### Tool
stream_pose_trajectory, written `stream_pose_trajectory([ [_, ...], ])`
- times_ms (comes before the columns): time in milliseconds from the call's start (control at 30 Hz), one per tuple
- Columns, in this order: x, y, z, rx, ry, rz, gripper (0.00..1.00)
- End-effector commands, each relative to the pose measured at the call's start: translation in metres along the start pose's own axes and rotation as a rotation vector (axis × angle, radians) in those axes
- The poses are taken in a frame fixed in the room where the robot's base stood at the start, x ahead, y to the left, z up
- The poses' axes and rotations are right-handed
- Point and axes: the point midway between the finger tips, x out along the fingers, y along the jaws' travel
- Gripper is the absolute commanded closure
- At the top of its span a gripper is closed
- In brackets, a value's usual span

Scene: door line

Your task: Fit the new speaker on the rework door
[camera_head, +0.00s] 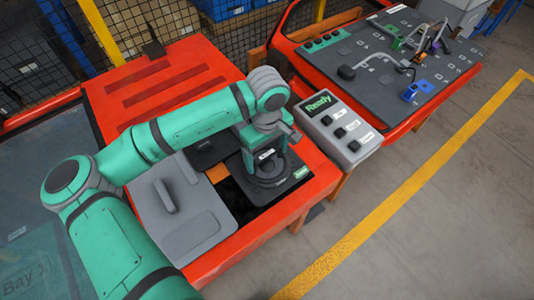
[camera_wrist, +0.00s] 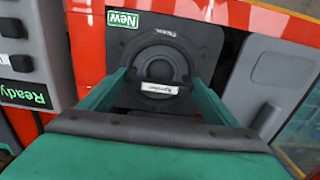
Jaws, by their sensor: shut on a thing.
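The new speaker (camera_head: 272,182) is a dark square plate with a round ring and a green "New" tag. It is over the lower right part of the red rework door (camera_head: 310,160), by a black opening (camera_head: 240,207). My gripper (camera_head: 266,152) reaches down onto the speaker's middle. In the wrist view the speaker (camera_wrist: 202,38) lies between the two teal fingers of my gripper (camera_wrist: 158,80), which are shut on its raised centre part. A white label shows between the fingers. I cannot tell whether the speaker is seated or just above the door.
A grey panel with a handle (camera_head: 190,220) lies left of the speaker. A grey box reading "Ready" with black buttons (camera_head: 340,130) stands close to the right. A second red door with a dark board (camera_head: 385,65) carries clips and cables. The floor at right is clear.

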Motion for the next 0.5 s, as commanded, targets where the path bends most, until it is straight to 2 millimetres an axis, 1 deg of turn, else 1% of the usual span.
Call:
stream_pose_trajectory([
  [500,0.011,0.000,0.000,-0.001,0.000,0.001,0.53],
])
